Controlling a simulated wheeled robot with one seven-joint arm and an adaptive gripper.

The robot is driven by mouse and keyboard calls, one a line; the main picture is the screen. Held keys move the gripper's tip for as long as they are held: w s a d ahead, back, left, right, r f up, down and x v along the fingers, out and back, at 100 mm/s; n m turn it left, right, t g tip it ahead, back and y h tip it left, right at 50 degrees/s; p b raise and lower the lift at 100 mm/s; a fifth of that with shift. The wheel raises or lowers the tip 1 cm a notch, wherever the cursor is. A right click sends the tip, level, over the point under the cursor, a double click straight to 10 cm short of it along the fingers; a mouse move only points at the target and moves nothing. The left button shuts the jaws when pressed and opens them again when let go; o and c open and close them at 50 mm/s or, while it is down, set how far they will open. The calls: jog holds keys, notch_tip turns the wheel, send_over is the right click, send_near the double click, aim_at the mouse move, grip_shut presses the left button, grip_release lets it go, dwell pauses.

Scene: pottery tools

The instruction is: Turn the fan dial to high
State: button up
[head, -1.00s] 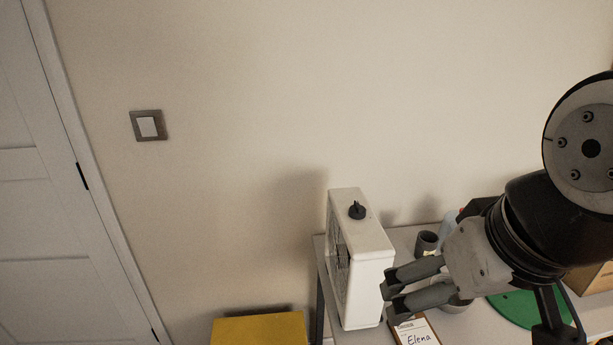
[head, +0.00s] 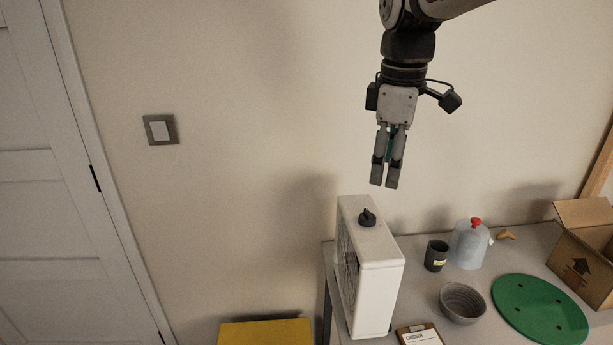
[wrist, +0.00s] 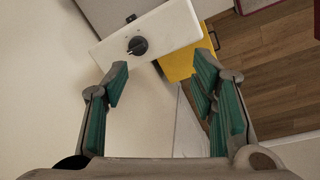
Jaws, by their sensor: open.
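A white box fan (head: 376,277) stands upright at the left end of the table. Its black dial (head: 367,217) sits on the narrow top face. In the wrist view the dial (wrist: 137,45) shows as a round knob with a raised grip bar on the white top (wrist: 170,32), ahead of the fingers. Marks around the dial are too small to read. My gripper (head: 385,186) points down above the fan, slightly right of the dial in the head view, apart from it. In the wrist view its fingers (wrist: 161,82) are spread and empty.
On the table (head: 419,289) are a dark cup (head: 436,256), a jug with a red cap (head: 470,245), a grey bowl (head: 462,303), a green disc (head: 540,309), a clipboard (head: 419,335) and a cardboard box (head: 584,258). A yellow object (head: 265,333) stands left of the fan.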

aim_at(368, 213)
jog(key=w+f+n, duration=0.2)
jog(key=w+n, duration=0.1)
jog(key=w, duration=0.4)
jog(key=shift+g, duration=0.4)
jog(key=f, duration=1.3)
jog(key=shift+w+d+f, duration=0.2)
jog(key=shift+w+f, duration=0.15)
jog(key=shift+f, duration=0.05)
jog(key=shift+c, duration=0.2)
jog(key=c, duration=1.1)
